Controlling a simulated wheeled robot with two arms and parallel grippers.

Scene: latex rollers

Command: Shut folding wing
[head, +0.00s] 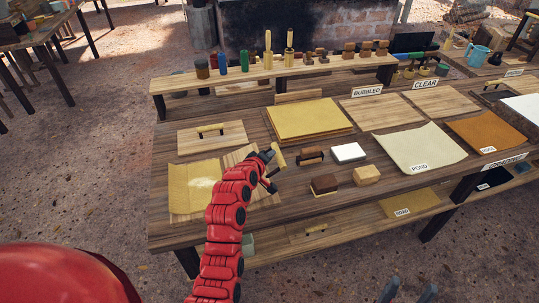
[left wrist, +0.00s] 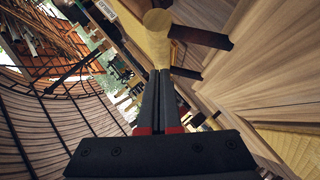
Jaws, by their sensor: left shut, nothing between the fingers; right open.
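A wooden panel (head: 240,155), which looks like the folding wing, sits beside a yellow sheet (head: 196,186) at the table's left front. My arm hides much of it, and its angle is hard to tell. A pale cylindrical handle (head: 279,156) on dark posts shows at my left gripper (head: 268,172). In the left wrist view the handle's round end (left wrist: 157,20) and a dark post (left wrist: 200,37) stand off a wooden surface. My left gripper (left wrist: 160,74) is shut and empty, its tips close below the handle; contact is unclear. My right gripper (head: 408,291) is open at the bottom edge.
Right of my left gripper are a dark-handled block (head: 310,156), a white block (head: 348,152) and two small blocks (head: 325,184). A handled board (head: 211,134) and yellow sheets (head: 308,119) lie behind. A raised shelf (head: 225,83) runs along the back.

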